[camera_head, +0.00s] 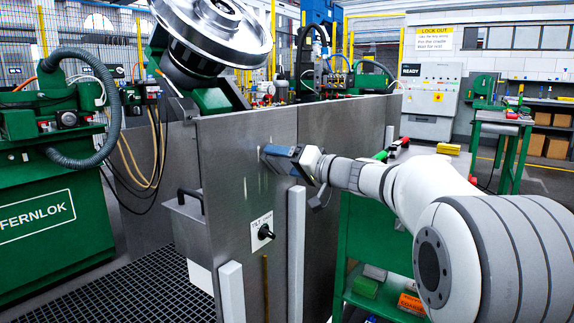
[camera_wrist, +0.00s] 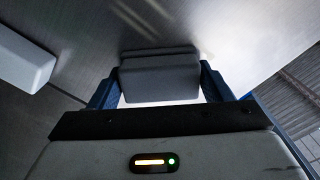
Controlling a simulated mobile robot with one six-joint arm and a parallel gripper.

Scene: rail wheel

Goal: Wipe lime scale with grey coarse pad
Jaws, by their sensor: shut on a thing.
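My gripper (camera_head: 279,156) is at the upright steel panel (camera_head: 232,160), its blue fingers pointing left at the panel's face. In the wrist view my gripper (camera_wrist: 160,80) is shut on a grey block-shaped pad (camera_wrist: 158,82), one finger on each side. The pad is at or very near the steel surface; I cannot tell whether it touches. In the head view the pad is hidden by the fingers. Faint pale streaks, perhaps lime scale (camera_head: 261,184), show on the panel just left of and below the fingers. Light streaks also show beyond the pad in the wrist view.
A black tilt knob (camera_head: 265,232) and white upright bars (camera_head: 296,250) stick out below my gripper. A steel box with a black handle (camera_head: 190,198) hangs at left. A large rail wheel (camera_head: 215,30) sits above. A green cart (camera_head: 375,240) stands under my arm.

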